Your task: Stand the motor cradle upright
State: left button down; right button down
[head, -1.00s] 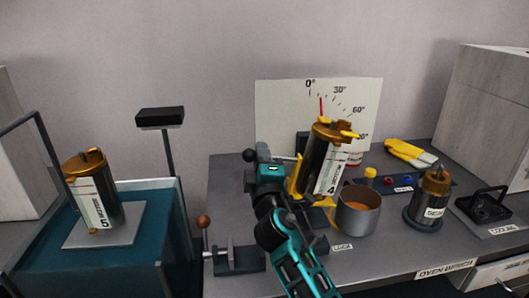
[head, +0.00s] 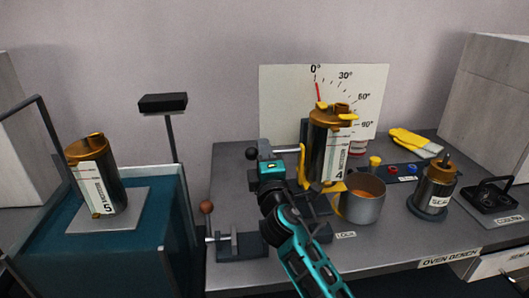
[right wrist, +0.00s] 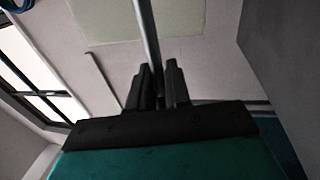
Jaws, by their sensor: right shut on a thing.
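The motor cradle shows as a yellow bracket (head: 302,165) beside the dark cylinder marked 4 (head: 330,150), which has a copper top. The cylinder stands about upright in front of the dial board (head: 281,95). The dial's red pointer (head: 317,90) is close to 0°. My right gripper (head: 270,160) is left of the cradle, shut on a thin metal rod that has a black knob (head: 252,153). In the right wrist view the rod (right wrist: 148,40) runs up from between the fingers. The cradle's lower part is partly hidden. My left gripper is out of view.
A copper-lined cup (head: 362,205) stands right of the cradle. A smaller motor (head: 434,190) and yellow gloves (head: 412,142) are farther right. A clamp with a brown-knobbed lever (head: 206,207) is at the left front. Cylinder 5 (head: 92,170) stands on a plate at far left.

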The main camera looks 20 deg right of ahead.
jog(key=shift+a, duration=0.25)
jog(key=c, duration=1.2)
grip_release()
jog(key=shift+f, duration=0.1)
jog(key=b+v, duration=0.3)
jog(key=v, duration=1)
